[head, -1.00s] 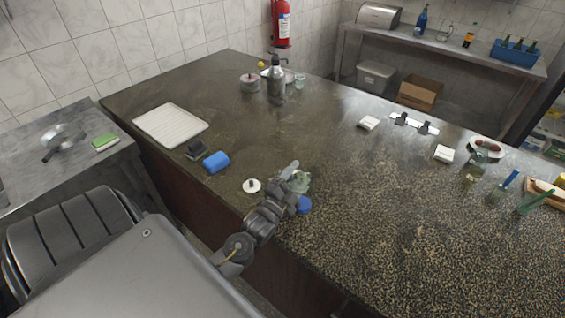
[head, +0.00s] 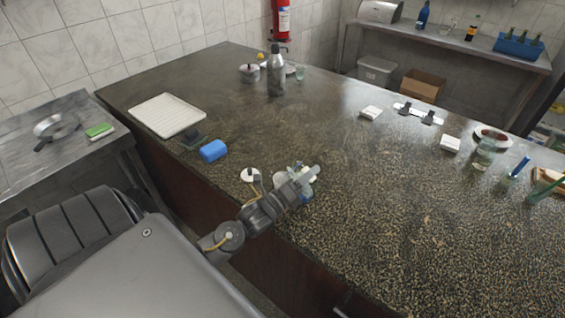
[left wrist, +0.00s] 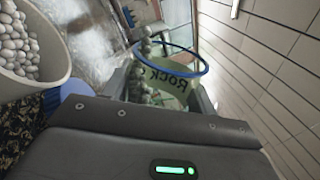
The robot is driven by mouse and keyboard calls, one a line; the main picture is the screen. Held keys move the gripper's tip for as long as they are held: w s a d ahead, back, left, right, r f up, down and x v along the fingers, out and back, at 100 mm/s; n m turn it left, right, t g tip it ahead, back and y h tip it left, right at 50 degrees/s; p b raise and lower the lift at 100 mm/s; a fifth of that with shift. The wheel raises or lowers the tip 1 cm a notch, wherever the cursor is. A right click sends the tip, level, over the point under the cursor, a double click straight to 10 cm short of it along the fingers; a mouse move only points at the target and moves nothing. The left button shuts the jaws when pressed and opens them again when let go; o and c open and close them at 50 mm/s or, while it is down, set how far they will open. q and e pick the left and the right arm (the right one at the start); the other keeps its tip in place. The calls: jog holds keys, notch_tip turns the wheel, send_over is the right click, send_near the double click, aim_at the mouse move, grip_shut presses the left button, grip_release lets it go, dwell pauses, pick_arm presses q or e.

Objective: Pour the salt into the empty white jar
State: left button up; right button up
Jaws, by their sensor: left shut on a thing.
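My left gripper (head: 298,185) is shut on a pale green see-through jar (left wrist: 172,98) with a blue rim and the word "ROCK" on it. The left wrist view shows the gripper's fingers (left wrist: 160,92) on either side of this jar, which looks tilted. Grey-white grains show in a line by its mouth. A white jar (left wrist: 22,88) at the left of the wrist view holds many of these grains. In the head view, the jars are bunched at the gripper and partly hidden. A white lid with a dark knob (head: 250,175) lies left of the gripper. My right gripper is out of view.
A blue block-like item (head: 213,150), a white ribbed tray (head: 167,115) and a steel bottle (head: 276,72) stand on the counter. Small white boxes (head: 371,112) and glasses (head: 484,152) are to the right. The counter's middle is clear.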

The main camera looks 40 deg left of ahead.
aim_at(318, 181)
pick_arm(q)
jog(key=m, duration=0.2)
jog(key=r+m+h+p, duration=0.1)
jog(key=m, duration=0.1)
jog(key=shift+w+a+r+g, duration=0.1)
jog(key=shift+a+g, duration=0.05)
jog(key=shift+g, duration=0.25)
jog(key=shift+m+g, duration=0.3)
jog(key=shift+m, duration=0.8)
jog(key=d+m+p, duration=0.1)
jog(key=m, duration=0.1)
jog(key=d+m+g+p, duration=0.1)
jog(key=d+m, duration=0.1)
jog(key=shift+f+m+h, duration=0.2)
jog(key=shift+m+h, duration=0.2)
jog(key=shift+d+f+m, duration=0.25)
jog(key=shift+m, duration=0.65)
jog(key=shift+d+g, duration=0.1)
jog(key=shift+g, duration=0.2)
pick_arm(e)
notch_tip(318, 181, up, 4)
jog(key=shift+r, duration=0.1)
pick_arm(q)
jog(key=shift+f, duration=0.1)
